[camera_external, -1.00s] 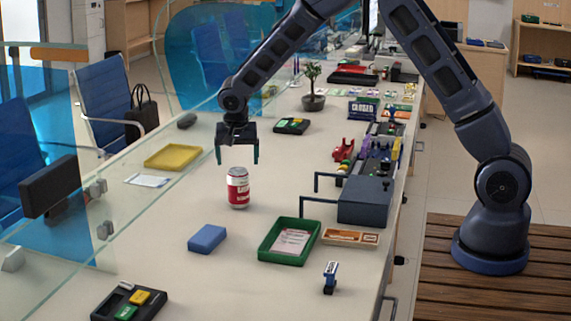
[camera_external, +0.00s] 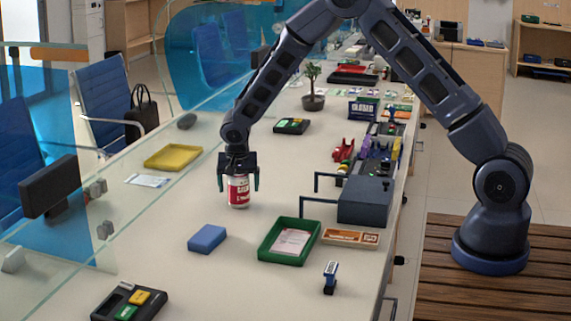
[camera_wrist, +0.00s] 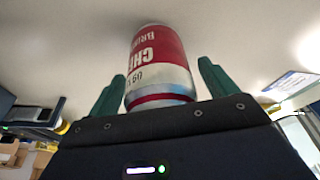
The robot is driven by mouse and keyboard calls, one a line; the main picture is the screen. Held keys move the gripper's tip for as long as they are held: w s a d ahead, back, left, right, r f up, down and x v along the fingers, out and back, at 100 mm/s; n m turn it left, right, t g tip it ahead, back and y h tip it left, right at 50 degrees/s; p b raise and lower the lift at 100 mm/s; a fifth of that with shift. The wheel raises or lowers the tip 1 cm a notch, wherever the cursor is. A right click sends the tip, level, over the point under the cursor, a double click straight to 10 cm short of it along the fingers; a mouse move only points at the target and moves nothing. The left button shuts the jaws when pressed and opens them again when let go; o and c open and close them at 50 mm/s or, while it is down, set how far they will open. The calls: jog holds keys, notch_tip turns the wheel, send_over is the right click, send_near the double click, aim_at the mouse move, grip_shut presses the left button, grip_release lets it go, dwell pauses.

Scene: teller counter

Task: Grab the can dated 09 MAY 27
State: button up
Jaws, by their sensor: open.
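A red and white can (camera_external: 238,192) stands upright on the counter in the external view. In the wrist view the can (camera_wrist: 158,62) shows large between the fingers, with white lettering on red and a partly visible dark print on its pale band; the full date cannot be read. My gripper (camera_external: 238,184) is open, pointing down over the can, with one finger on each side of it. In the wrist view my gripper's two green fingers (camera_wrist: 160,88) stand apart from the can, with a gap on both sides. The can's top is hidden by the gripper in the external view.
A blue block (camera_external: 207,239) and a green tray (camera_external: 289,241) with a paper lie nearer the camera. A yellow tray (camera_external: 173,157) lies behind to the left. A dark box (camera_external: 365,200) stands to the right. The counter around the can is clear.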

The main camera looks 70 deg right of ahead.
jog(key=shift+f, duration=0.1)
jog(key=shift+c, duration=0.5)
jog(key=c, duration=1.1)
jog(key=shift+c, duration=0.6)
jog(key=shift+w, duration=0.1)
